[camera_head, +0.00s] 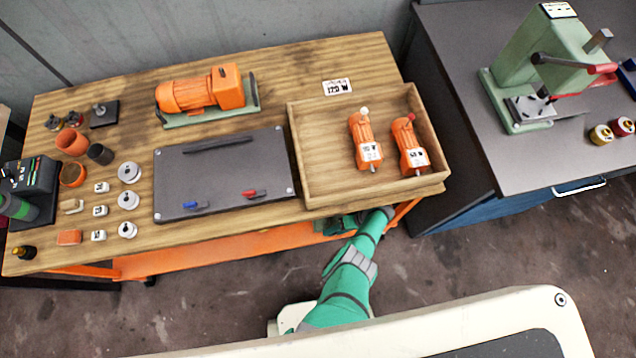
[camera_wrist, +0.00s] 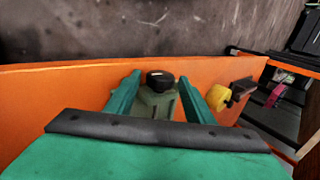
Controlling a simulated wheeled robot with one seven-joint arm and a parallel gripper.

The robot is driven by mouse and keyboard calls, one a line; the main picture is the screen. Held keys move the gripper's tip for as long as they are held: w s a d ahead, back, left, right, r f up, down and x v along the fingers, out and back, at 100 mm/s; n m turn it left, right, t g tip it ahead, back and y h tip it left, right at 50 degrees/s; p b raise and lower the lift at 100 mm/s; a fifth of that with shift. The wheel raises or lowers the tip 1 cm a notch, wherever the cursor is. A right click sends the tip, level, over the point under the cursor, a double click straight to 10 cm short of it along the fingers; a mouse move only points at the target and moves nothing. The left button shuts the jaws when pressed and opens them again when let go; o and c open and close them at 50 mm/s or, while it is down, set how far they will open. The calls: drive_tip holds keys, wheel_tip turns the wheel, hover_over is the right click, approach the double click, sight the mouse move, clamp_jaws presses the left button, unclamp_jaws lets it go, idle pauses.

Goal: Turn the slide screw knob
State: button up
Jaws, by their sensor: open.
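In the wrist view, a round black knob (camera_wrist: 160,80) sits on top of a grey-green block (camera_wrist: 158,103) beside an orange rail (camera_wrist: 60,90). My gripper (camera_wrist: 158,78) is open, with one teal finger on each side of the knob and block. I cannot tell whether either finger touches them. A yellow knob (camera_wrist: 218,97) on a dark mount stands to the right, outside the fingers. I cannot tell for sure which one is the slide screw knob. In the head view, my arm reaches under the table's front edge, so the knobs are hidden there.
The wooden table (camera_head: 270,70) bears a wooden tray (camera_head: 320,190) with two orange motors, a dark plate (camera_head: 225,170), and a larger orange motor (camera_head: 200,92). Its orange frame (camera_head: 200,255) runs below the front edge. A grey bench (camera_head: 460,90) with a green press stands at right.

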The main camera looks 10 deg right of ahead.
drive_tip(key=shift+s+a+h, duration=0.25)
drive_tip(key=shift+s+h, duration=0.05)
drive_tip(key=shift+h, duration=0.3)
drive_tip(key=shift+h, duration=0.4)
drive_tip(key=h, duration=0.3)
drive_tip(key=shift+w+a+r+h, duration=0.2)
drive_tip(key=shift+w+a+h, duration=0.1)
drive_tip(key=shift+a, duration=0.1)
drive_tip(key=shift+a+h, duration=0.35)
drive_tip(key=shift+h, duration=1.25)
drive_tip(key=r, duration=0.5)
drive_tip(key=a+r, duration=0.1)
drive_tip(key=r, duration=0.1)
drive_tip(key=shift+s+r, duration=0.3)
drive_tip(key=shift+s, duration=0.05)
drive_tip(key=s+a+r+t, duration=0.2)
drive_tip(key=s+r+t, duration=0.1)
drive_tip(key=r, duration=0.4)
drive_tip(key=s+a+r+t, duration=0.3)
drive_tip(key=s+r+t, duration=0.1)
drive_tip(key=r, duration=0.4)
drive_tip(key=s+a+r+t, duration=0.2)
drive_tip(key=s+r+t, duration=0.1)
drive_tip(key=r, duration=0.5)
drive_tip(key=shift+s+a+r+t+y, duration=0.2)
drive_tip(key=shift+t+y, duration=0.1)
drive_tip(key=shift+t, duration=0.3)
